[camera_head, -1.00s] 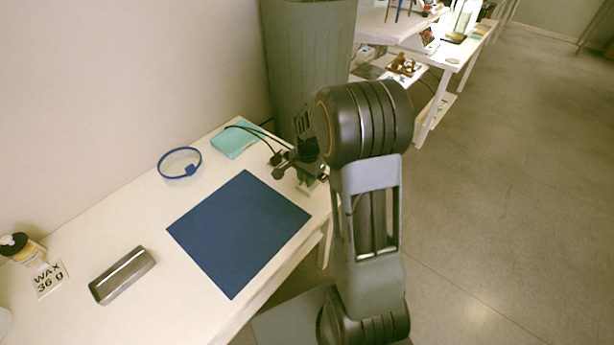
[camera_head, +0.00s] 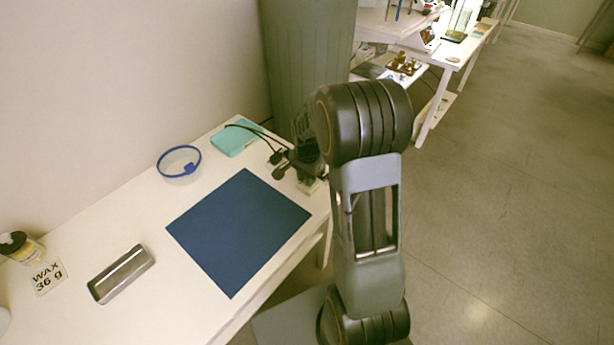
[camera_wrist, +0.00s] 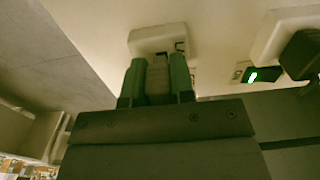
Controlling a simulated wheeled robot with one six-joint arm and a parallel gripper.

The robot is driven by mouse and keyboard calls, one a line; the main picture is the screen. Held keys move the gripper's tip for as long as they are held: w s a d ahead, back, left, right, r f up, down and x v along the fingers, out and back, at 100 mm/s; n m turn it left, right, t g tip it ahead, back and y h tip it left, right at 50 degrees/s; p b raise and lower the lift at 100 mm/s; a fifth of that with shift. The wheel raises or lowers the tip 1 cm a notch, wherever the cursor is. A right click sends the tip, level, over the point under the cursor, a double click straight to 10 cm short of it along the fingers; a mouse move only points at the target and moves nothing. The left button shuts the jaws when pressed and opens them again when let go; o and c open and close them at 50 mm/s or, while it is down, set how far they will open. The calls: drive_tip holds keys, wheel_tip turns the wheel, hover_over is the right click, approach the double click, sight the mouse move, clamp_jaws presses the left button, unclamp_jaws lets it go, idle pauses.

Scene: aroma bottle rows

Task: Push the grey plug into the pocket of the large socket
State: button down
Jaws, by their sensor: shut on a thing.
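In the wrist view my gripper (camera_wrist: 157,82) has its two green-tinted fingers closed on the sides of a grey ribbed plug (camera_wrist: 157,75). The plug's far end meets or lies very close to a pale socket block (camera_wrist: 155,40); I cannot tell how deep it sits. A second pale socket block (camera_wrist: 290,25) is at the right, with a dark plug (camera_wrist: 302,55) at it and a lit green indicator (camera_wrist: 262,75) beside it. In the head view my arm hides most of the gripper and the sockets at the table's far right corner.
A dark blue mat (camera_head: 238,232) covers the table's middle. A teal box (camera_head: 236,138), a blue ring (camera_head: 179,161), a metal tray (camera_head: 122,273) and a wax card (camera_head: 48,277) lie around it. Black cables (camera_head: 262,137) run towards the corner. A large grey-green bin (camera_head: 308,60) stands behind.

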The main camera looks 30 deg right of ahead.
drive_tip(key=shift+f+b, duration=0.35)
drive_tip(key=shift+f, duration=0.25)
drive_tip(key=c, duration=0.9)
unclamp_jaws()
drive_tip(key=shift+r, duration=0.1)
wheel_tip(320, 180, up, 14)
drive_tip(key=shift+f+p, duration=0.15)
drive_tip(key=shift+p, duration=0.55)
